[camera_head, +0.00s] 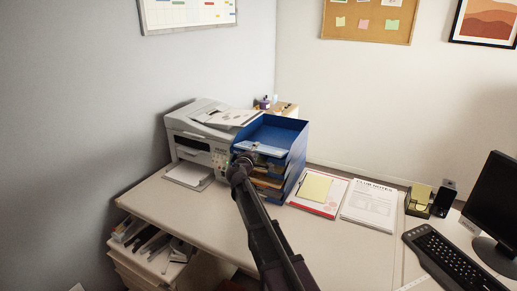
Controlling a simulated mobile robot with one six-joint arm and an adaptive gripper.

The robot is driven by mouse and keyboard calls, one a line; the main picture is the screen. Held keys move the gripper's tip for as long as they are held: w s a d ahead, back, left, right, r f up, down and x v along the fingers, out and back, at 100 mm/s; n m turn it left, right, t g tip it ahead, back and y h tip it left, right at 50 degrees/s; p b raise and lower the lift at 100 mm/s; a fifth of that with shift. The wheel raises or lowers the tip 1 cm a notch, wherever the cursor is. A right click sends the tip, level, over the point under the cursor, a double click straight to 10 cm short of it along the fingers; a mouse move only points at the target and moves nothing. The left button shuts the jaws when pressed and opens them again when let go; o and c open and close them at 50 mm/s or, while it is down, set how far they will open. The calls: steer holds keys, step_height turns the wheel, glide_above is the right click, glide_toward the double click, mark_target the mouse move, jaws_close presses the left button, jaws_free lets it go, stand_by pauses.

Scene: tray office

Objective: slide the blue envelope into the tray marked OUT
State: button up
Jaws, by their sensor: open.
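A blue stacked letter tray (298,150) stands on the desk beside the printer, with several levels. Papers lie in its levels, and a pale flat item (264,149) shows at the front of an upper level. I cannot make out a blue envelope against the blue tray, and no OUT marking is readable. My gripper (245,158) is at the front left of the tray stack, small and dark. It appears open, with no held item visible. My arm hides part of the lower levels, and I cannot tell whether the gripper touches the tray.
A grey-white printer (205,135) stands left of the tray. A clipboard with a yellow sheet (316,187) and printed notes (369,206) lie to the right. A keyboard (452,259) and monitor (493,208) are at far right. The desk front (180,220) is clear.

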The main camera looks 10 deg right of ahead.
steer(key=v, duration=0.8)
steer(key=shift+s, duration=0.2)
steer(key=shift+a, duration=0.1)
stand_by(0.5)
